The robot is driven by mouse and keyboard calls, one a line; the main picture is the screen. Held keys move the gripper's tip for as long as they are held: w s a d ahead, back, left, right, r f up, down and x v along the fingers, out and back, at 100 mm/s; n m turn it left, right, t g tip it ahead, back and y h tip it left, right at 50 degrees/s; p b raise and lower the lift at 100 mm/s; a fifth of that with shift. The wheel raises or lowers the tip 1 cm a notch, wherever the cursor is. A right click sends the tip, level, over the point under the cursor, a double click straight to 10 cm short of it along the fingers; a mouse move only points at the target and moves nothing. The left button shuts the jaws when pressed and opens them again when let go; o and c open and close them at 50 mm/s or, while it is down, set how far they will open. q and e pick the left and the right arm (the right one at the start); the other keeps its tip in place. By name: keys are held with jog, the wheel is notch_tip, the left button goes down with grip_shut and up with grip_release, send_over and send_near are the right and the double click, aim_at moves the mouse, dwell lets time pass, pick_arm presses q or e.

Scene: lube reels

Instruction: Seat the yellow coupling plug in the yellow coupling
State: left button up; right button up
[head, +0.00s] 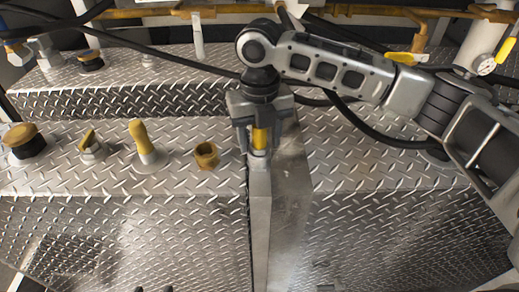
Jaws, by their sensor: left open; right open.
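My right gripper (258,143) reaches in from the upper right and points down over the narrow metal divider. Its fingers are open on either side of a yellow cylindrical piece (260,138) with a silver lower end, which looks like the yellow coupling plug. Whether the fingers touch it cannot be told. A short, hollow yellow-brown cup (206,154) stands on the diamond plate to the left, apart from the gripper; it may be the yellow coupling. Dark tips at the bottom edge look like my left gripper (153,289), open and empty, mostly out of frame.
A tall yellow cone in a silver collar (145,140), a yellow-handled fitting (92,146) and a brown-topped black knob (23,140) stand left of the cup. A black hose (150,48) crosses behind. Yellow pipes (350,10) run along the back. The front plate is clear.

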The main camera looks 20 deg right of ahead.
grip_shut()
jog(key=shift+r, duration=0.15)
